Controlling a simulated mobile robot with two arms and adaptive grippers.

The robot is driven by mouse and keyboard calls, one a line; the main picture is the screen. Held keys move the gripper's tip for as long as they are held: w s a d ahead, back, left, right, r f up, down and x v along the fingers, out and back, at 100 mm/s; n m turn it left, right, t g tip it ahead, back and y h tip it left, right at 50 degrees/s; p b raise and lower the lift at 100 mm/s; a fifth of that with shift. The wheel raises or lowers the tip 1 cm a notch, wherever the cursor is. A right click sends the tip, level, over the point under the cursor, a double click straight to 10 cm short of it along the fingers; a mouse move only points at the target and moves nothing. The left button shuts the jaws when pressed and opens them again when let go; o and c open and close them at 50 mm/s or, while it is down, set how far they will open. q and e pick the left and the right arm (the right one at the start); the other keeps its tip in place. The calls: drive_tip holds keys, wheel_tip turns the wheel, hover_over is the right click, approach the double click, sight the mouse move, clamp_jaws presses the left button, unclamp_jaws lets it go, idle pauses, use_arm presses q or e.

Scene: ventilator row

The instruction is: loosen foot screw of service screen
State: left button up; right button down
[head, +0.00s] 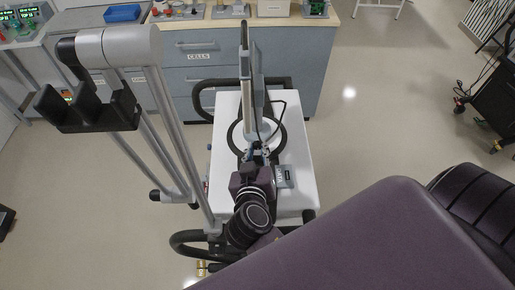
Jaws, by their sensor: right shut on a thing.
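The service screen (246,80) stands on the white cart top (226,115) and shows nearly edge-on, as a tall narrow panel with its face turned away from me. Its round dark foot ring (283,136) lies around its base. My right gripper (257,151) reaches in from below and is shut at the near side of the screen's foot. The foot screw there is hidden by the fingers, so its turn cannot be seen. My left gripper is not in view.
A black cable (279,118) hangs beside the screen. A small grey device (285,177) lies right of my gripper. Silver poles with a black cradle (88,108) stand at the cart's left. Blue-grey drawers (200,82) close off the back. Floor is free on both sides.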

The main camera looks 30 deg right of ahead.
drive_tip(key=shift+r, duration=0.1)
drive_tip(key=c, duration=1.8)
unclamp_jaws()
drive_tip(key=shift+o, duration=0.2)
